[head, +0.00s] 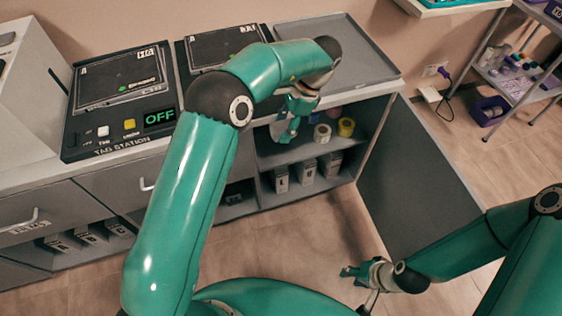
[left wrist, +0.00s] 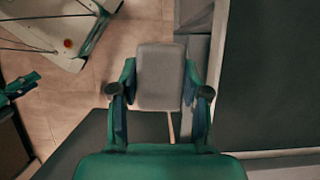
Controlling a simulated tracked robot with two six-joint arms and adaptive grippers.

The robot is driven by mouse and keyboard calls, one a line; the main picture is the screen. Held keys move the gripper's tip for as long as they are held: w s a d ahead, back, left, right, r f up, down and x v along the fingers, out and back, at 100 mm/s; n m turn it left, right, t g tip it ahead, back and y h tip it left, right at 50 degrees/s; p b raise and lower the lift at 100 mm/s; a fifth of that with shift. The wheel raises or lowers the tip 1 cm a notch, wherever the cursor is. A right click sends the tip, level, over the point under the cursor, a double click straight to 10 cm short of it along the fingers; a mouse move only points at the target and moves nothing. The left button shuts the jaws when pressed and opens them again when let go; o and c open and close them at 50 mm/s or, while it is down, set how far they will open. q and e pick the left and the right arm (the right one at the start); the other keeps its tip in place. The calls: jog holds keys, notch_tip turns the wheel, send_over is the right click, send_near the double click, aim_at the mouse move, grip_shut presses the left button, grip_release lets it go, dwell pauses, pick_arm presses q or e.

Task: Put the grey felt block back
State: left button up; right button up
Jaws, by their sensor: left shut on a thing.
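The grey felt block (left wrist: 160,75) is a pale grey, rounded block. In the left wrist view it sits between the two fingers of my left gripper (left wrist: 160,100), which is shut on it. In the head view my left gripper (head: 291,128) hangs in front of the open cabinet, near its upper shelf; the block is mostly hidden there. My right gripper (head: 357,273) is low over the floor, by the lower edge of the open cabinet door (head: 415,185).
Several labelled grey boxes (head: 306,170) stand below. On the counter are a tag station (head: 120,95) reading OFF and an empty grey tray (head: 340,50). A cart (head: 520,75) stands at the right.

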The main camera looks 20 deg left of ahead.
notch_tip(320, 180, down, 34)
jog(key=b, duration=3.1)
jog(key=shift+r, duration=0.15)
